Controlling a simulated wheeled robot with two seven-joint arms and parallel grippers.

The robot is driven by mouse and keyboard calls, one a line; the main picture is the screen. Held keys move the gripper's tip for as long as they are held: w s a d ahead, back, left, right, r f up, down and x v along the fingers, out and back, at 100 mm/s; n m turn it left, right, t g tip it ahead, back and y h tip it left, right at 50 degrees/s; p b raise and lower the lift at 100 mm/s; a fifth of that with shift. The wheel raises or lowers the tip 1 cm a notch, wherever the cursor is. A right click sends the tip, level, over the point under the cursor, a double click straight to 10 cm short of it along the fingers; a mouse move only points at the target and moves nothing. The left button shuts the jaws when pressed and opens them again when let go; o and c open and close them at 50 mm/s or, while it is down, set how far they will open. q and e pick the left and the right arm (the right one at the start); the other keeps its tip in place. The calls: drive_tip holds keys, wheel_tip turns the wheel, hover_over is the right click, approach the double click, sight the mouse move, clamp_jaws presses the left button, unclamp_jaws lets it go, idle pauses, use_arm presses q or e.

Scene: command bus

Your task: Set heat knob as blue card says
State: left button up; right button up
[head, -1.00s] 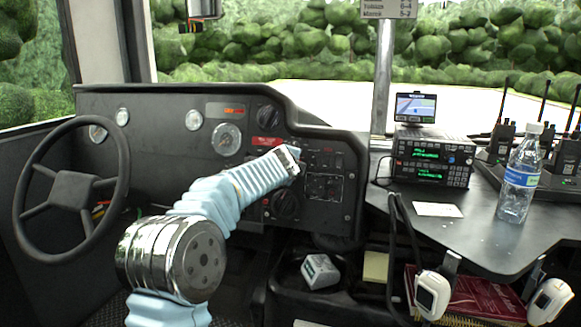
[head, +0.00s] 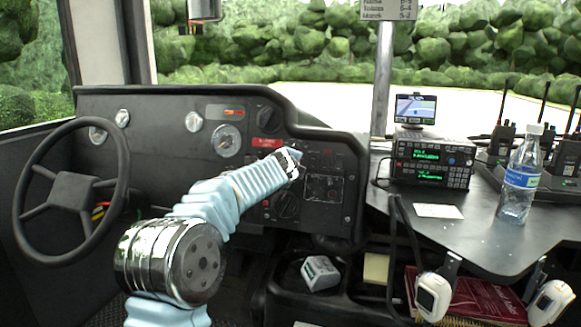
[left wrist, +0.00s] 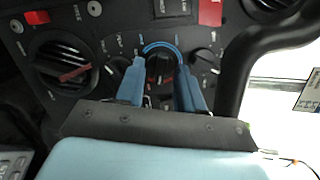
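In the head view my left gripper (head: 290,163) is at the dashboard (head: 170,140) and hides the knob. I cannot make out a blue card in either view. My right gripper is out of view.
A larger round control (left wrist: 65,65) and a small knob (left wrist: 205,62) flank the heat knob. The steering wheel (head: 70,192) is at the left. On the right counter stand a radio unit (head: 432,162) and a bottle (head: 518,185). A white card (head: 438,211) lies there.

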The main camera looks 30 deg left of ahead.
use_arm(q)
drive_tip(key=b+v, duration=0.3)
drive_tip(key=v, duration=1.1)
